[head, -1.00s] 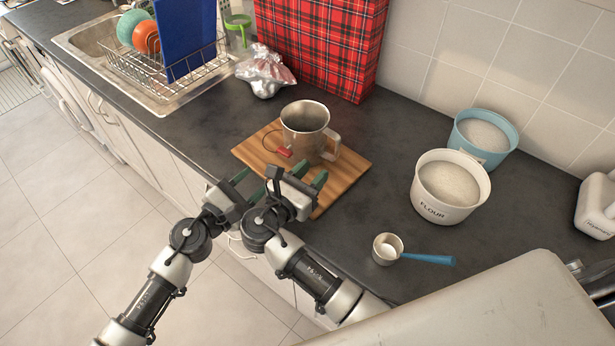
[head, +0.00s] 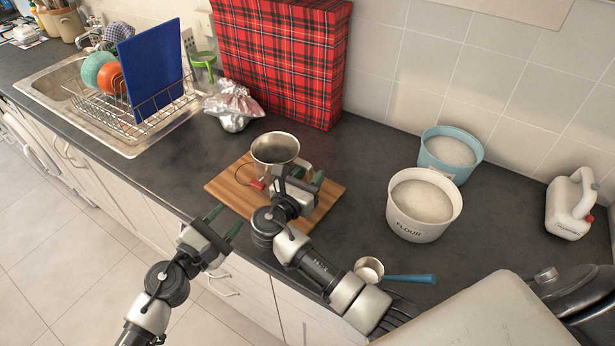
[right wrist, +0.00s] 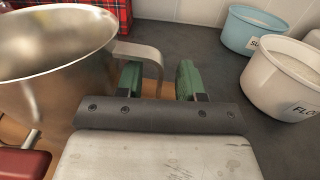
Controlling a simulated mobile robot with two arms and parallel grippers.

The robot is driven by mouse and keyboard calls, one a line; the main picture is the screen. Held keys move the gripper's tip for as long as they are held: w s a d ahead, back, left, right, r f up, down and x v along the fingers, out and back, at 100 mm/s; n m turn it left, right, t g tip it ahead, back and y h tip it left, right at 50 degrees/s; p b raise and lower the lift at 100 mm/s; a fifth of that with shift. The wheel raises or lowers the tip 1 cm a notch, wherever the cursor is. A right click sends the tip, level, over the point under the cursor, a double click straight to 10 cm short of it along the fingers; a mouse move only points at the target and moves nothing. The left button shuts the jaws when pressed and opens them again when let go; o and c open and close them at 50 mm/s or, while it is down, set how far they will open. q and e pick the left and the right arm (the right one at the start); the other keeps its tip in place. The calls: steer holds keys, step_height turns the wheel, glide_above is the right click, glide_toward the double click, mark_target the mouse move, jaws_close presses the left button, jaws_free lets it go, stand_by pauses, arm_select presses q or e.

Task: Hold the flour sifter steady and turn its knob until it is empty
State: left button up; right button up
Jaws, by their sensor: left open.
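The flour sifter (head: 275,149), a metal cup with a strap handle, stands upright on a wooden board (head: 229,194). Its red knob (head: 257,184) sticks out at the front left; a red part also shows at the lower left of the right wrist view (right wrist: 24,164). My right gripper (head: 305,181) is at the sifter's right side. In the right wrist view its green fingers (right wrist: 159,80) are apart, with the handle (right wrist: 151,55) between them and a gap beside it. My left gripper (head: 225,221) is open and empty, in front of the counter edge. The sifter's inside bottom is hidden.
A white flour tub (head: 424,208) and a blue tub (head: 450,151) stand to the right, with a metal scoop (head: 370,270) in front. A foil bundle (head: 233,105) and a tartan box (head: 282,60) stand behind. A dish rack (head: 135,115) is at the left.

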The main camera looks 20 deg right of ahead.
jaws_close()
arm_select(q)
steer(key=shift+c, duration=0.4)
